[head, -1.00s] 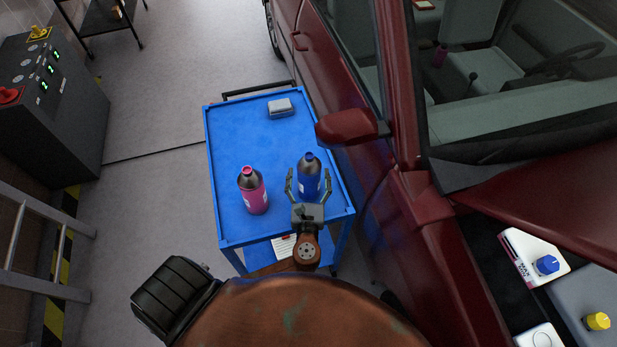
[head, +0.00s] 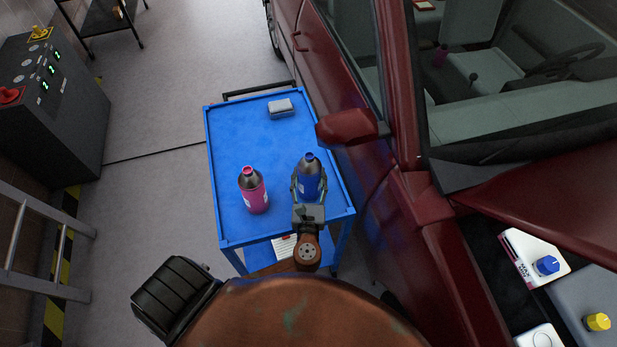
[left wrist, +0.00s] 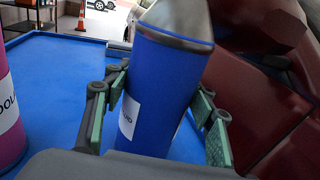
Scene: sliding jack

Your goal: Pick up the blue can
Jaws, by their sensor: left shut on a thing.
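The blue can (head: 310,182) stands upright on the blue cart, near its right front corner. It has a grey shoulder and a blue cap in the head view. In the left wrist view the can (left wrist: 160,85) fills the middle, its top cut off by the frame. My left gripper (head: 309,187) is shut on the can's body, one finger on each side. In the left wrist view its green-padded fingers (left wrist: 160,112) flank the can. My right gripper is not in view.
A pink can (head: 253,192) stands just left of the blue can on the cart (head: 235,130). A small grey box (head: 281,107) lies at the cart's far end. The red car (head: 420,240) and its mirror (head: 347,126) are close on the right. The cart's middle is clear.

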